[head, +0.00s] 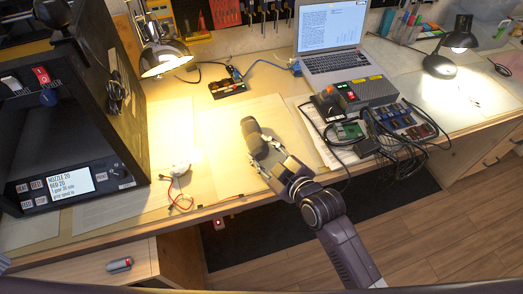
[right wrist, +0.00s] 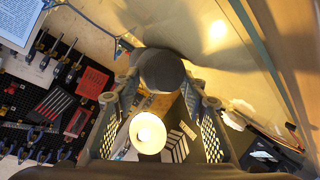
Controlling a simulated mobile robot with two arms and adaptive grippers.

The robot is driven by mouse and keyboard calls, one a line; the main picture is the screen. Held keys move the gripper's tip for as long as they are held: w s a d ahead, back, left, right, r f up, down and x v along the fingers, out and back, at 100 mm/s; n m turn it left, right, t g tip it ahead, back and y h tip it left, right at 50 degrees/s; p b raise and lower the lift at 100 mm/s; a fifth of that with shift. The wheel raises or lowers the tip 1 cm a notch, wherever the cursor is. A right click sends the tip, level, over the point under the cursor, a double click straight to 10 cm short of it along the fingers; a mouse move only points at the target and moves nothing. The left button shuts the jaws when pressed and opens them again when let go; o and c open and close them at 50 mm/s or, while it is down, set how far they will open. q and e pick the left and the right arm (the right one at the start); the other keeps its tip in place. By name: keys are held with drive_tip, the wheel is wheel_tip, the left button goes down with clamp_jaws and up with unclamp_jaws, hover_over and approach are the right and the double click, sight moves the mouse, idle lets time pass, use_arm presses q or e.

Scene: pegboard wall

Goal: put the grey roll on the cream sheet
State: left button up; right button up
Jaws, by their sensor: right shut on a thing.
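The grey roll (head: 253,134) is a short dark cylinder at the tip of my right arm in the head view. My right gripper (head: 264,158) is shut on it. In the right wrist view the roll (right wrist: 160,71) sits between the two fingers of my right gripper (right wrist: 159,100). The cream sheet (head: 222,142) lies flat on the bench, behind and beside the roll in the head view. The roll and gripper hide part of it. I cannot tell whether the roll touches the sheet or is above it. My left gripper is not in view.
A dark printer (head: 75,120) stands at the left. A small white part with red wires (head: 178,172) lies left of the sheet. A laptop (head: 330,45), a grey box (head: 368,93) and tangled cables (head: 400,130) are at the right. Lamps stand at both sides.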

drive_tip(key=o, duration=1)
drive_tip(key=shift+f, duration=0.1)
drive_tip(key=shift+s, duration=0.1)
drive_tip(key=v, duration=1.2)
